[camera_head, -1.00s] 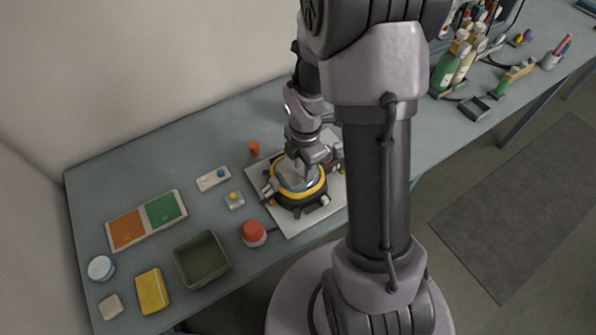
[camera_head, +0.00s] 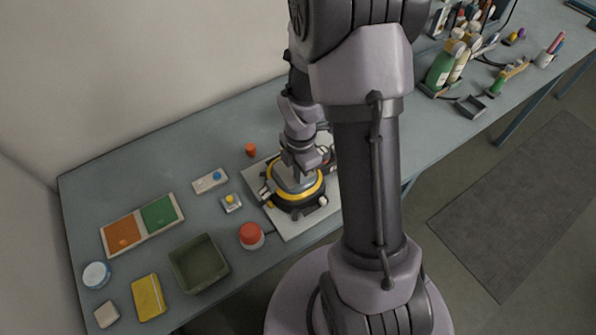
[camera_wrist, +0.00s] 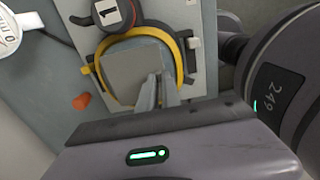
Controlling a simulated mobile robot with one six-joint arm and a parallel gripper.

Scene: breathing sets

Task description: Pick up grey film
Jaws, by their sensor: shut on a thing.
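The grey film (camera_wrist: 130,70) is a flat grey square in the wrist view, over the round device with a yellow ring (camera_wrist: 183,66). In the head view the film (camera_head: 286,181) shows partly, with my wrist above it. My gripper (camera_wrist: 158,88) is shut on the film near its lower right edge. Whether the film touches the device or is slightly above it, I cannot tell. The yellow-ringed device (camera_head: 299,200) stands on a white board (camera_head: 293,229).
Left of the board are a red-topped button (camera_head: 251,235), an orange piece (camera_head: 251,149), a green bin (camera_head: 198,264) and a tray with orange and green pads (camera_head: 180,199). Bottles (camera_head: 441,68) stand far right. The bench behind the pads is clear.

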